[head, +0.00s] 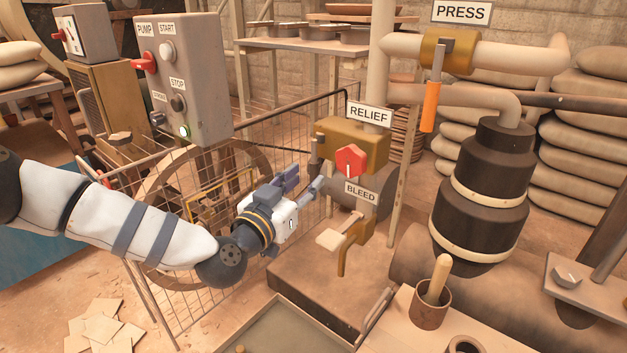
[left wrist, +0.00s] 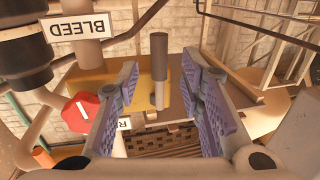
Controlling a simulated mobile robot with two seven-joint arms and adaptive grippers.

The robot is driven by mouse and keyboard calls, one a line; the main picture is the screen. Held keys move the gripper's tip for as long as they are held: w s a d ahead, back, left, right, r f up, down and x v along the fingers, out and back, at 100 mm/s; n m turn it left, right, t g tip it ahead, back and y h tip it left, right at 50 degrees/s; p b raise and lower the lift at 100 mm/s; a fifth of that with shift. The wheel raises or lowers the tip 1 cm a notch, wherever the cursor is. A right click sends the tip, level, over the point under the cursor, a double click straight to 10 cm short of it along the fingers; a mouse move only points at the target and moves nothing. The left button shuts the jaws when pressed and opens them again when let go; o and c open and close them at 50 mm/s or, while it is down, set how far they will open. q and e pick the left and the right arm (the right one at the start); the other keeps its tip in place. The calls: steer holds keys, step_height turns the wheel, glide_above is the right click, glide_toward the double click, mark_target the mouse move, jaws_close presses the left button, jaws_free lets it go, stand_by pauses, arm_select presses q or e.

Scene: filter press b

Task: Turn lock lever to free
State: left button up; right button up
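A short grey lever (head: 315,158) sticks out from the left side of the brass RELIEF valve block (head: 354,146); no label names it as the lock lever. In the left wrist view the lever (left wrist: 160,58) stands upright in the picture, between the two finger lines. My left gripper (head: 304,183) is open, just below and left of the lever in the head view. Its purple-padded fingers (left wrist: 162,100) lie on either side with clear gaps, apart from the lever. A red knob (head: 351,161) sits on the block's front. My right gripper is out of view.
A wire mesh fence (head: 180,270) and a large wheel (head: 160,215) stand behind my left arm. The BLEED tap (head: 350,240) hangs below the block. The orange-handled PRESS valve (head: 431,105) and dark cylinder (head: 482,195) stand to the right.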

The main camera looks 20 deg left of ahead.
mark_target(312, 174)
arm_select(q)
steer(key=w, duration=0.3)
steer(key=shift+w+d+f, duration=0.1)
steer(key=shift+w+d, duration=0.05)
steer(key=shift+d, duration=0.15)
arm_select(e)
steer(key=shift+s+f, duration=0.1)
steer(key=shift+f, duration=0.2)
arm_select(q)
steer(key=shift+c, duration=0.2)
jaws_close()
